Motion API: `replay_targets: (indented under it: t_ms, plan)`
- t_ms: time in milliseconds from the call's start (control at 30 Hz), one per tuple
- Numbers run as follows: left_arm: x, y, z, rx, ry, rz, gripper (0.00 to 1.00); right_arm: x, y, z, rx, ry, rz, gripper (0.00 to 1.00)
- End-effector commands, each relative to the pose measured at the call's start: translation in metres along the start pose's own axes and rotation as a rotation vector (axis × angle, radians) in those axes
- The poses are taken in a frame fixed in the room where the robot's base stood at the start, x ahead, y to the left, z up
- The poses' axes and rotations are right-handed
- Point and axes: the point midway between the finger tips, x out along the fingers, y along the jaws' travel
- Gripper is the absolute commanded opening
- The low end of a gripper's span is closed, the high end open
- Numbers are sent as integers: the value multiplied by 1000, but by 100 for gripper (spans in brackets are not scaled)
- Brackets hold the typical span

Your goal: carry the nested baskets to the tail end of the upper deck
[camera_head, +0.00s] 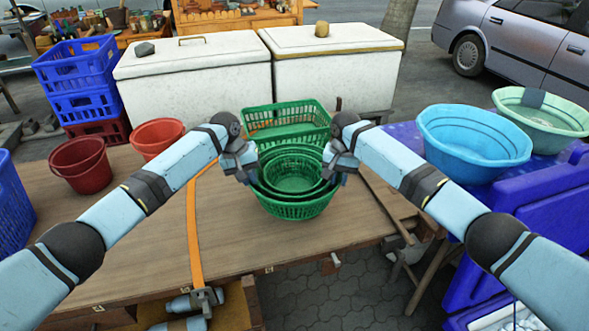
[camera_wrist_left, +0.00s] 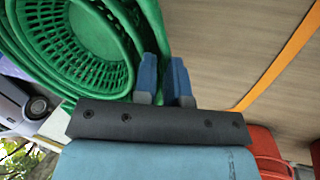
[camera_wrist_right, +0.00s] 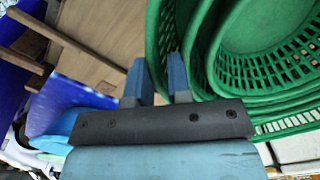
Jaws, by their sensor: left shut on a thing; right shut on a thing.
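The nested green round baskets (camera_head: 294,172) are in the middle of the head view, over the wooden deck near its front edge. They also show in the left wrist view (camera_wrist_left: 75,45) and the right wrist view (camera_wrist_right: 265,50). My left gripper (camera_head: 250,176) is shut on the left rim of the stack. My right gripper (camera_head: 338,174) is shut on the right rim. The stack looks about level. Whether its bottom touches the deck is hard to tell. The upper deck (camera_head: 140,235) is a brown wooden surface with an orange strap (camera_head: 193,225) across it.
A green rectangular basket (camera_head: 288,112) stands right behind the stack. Red buckets (camera_head: 80,165) are at the deck's back left, blue crates (camera_head: 80,75) beyond. A blue basin (camera_head: 473,140) and a pale green basin (camera_head: 542,118) are at the right. The deck's left middle is clear.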

Motion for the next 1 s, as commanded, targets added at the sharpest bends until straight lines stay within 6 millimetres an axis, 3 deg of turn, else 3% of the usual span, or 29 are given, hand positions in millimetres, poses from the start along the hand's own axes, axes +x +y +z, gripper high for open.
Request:
replay_targets:
  t_ms: [667,1000]
  plan:
    - [1,-2,0,0,0,-2,0,2,2,-1,3,1,4,0]
    - [17,-6,0,0,0,-3,0,18,2,-1,3,1,4,0]
